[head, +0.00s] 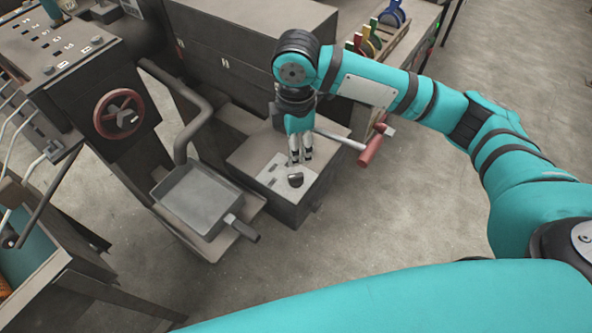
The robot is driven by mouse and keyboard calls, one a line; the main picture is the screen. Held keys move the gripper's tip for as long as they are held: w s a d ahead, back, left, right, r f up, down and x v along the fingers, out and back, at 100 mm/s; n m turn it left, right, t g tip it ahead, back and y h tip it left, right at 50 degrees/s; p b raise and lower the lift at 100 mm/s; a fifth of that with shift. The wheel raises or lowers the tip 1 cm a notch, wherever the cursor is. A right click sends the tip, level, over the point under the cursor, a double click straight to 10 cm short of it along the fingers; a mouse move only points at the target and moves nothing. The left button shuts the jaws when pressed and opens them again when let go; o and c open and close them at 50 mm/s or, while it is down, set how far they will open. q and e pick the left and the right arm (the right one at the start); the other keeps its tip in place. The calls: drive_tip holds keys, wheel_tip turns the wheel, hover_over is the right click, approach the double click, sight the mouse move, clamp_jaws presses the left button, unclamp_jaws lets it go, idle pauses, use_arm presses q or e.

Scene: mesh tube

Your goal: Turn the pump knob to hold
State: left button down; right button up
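A small dark knob (296,180) sits on the light panel (318,186) on top of a low grey machine box, right of the picture's middle-left. My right gripper (300,161) points down just above and behind the knob, close to the panel. Its fingers look close together, but whether they are shut or touch the knob cannot be told at this size. The knob's marks and labels are too small to read. My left gripper is not in view.
A grey tray (200,196) stands left of the box. A lever with a red handle (372,150) sticks out to the right. A red handwheel (118,114) is on the machine at left. Open floor (370,225) lies in front and right.

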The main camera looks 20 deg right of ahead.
sight(296, 175)
wheel_tip(296, 175, down, 10)
drive_tip(key=shift+f+p, duration=0.2)
drive_tip(key=shift+p, duration=0.1)
clamp_jaws()
